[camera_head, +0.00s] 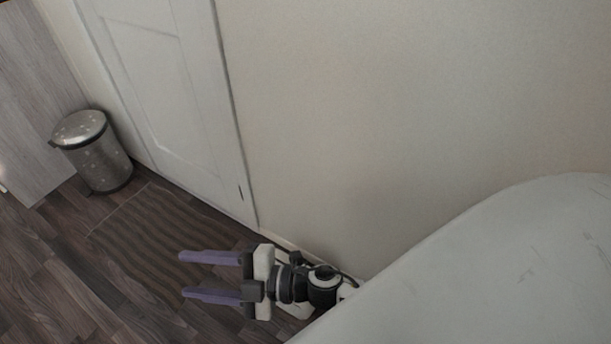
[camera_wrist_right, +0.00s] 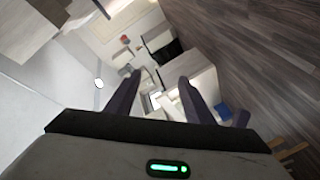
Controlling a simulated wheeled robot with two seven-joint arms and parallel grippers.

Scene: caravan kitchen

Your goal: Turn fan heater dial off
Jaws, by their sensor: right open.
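I cannot make out the fan heater or its dial in either view. My right gripper (camera_head: 184,275) has two long purple fingers, spread apart and parallel, with nothing between them. It points left in the head view, over the dark wood floor and beside the base of the wall. In the right wrist view the same two fingers (camera_wrist_right: 159,79) reach forward, open and empty, toward small, distant white furniture. My left gripper is not in view.
A pale rounded tabletop (camera_head: 500,262) fills the lower right and hides part of my right arm. A metal pedal bin (camera_head: 95,155) stands by a white door (camera_head: 165,85). A striped brown mat (camera_head: 165,240) lies on the floor. Bare wall (camera_head: 400,100) is behind.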

